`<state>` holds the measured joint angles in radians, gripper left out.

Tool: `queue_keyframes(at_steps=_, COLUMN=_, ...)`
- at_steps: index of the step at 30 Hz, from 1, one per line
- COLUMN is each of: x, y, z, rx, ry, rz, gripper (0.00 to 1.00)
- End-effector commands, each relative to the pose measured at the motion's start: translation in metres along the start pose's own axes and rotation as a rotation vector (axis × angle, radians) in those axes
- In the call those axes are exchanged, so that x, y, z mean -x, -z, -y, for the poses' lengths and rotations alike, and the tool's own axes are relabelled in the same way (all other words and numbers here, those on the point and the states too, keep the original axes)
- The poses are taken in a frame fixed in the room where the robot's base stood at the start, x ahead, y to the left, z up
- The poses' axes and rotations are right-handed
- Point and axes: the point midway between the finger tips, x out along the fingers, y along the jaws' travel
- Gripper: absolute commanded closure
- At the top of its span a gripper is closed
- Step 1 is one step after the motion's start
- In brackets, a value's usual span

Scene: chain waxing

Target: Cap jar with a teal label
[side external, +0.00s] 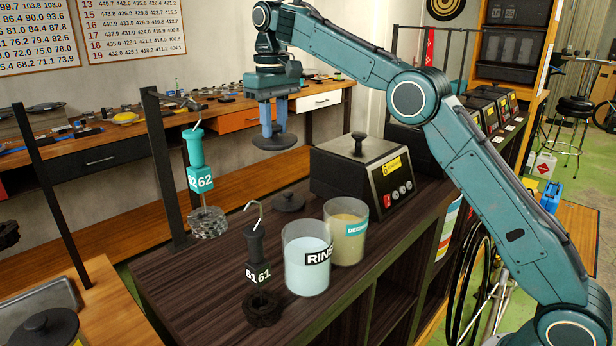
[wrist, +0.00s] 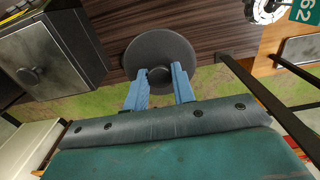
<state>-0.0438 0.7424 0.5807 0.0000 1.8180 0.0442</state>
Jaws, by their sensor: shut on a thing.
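The teal-label jar (side external: 346,236) is a glass jar of yellowish liquid standing open on the dark wooden bench. My gripper (side external: 270,128) is shut on a dark round lid (side external: 274,142), holding it by its knob in the air, above and to the left of the jar in the side view. The wrist view shows the two blue fingers of my gripper (wrist: 158,84) at the knob of this lid (wrist: 160,50). A second dark lid (side external: 288,202) lies on the bench, left of the jars. The teal-label jar is not visible in the wrist view.
A jar of pale blue liquid with a black label (side external: 307,266) stands beside the teal-label jar. A dark box with a knob on top (side external: 362,168) stands behind them.

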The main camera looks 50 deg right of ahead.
Motion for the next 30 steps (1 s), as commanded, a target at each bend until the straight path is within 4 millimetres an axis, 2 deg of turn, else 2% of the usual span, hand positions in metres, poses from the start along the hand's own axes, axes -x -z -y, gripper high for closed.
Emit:
queue_keyframes(at_steps=17, x=0.01, y=-0.019, z=-0.01, rx=-0.001, ry=0.0, rz=0.001, gripper=1.0)
queue_keyframes(at_steps=23, x=0.014, y=-0.036, z=-0.016, rx=-0.001, ry=0.0, rz=0.001, gripper=1.0)
queue_keyframes(at_steps=30, x=0.017, y=-0.066, z=-0.026, rx=-0.002, ry=0.0, rz=0.0, gripper=1.0)
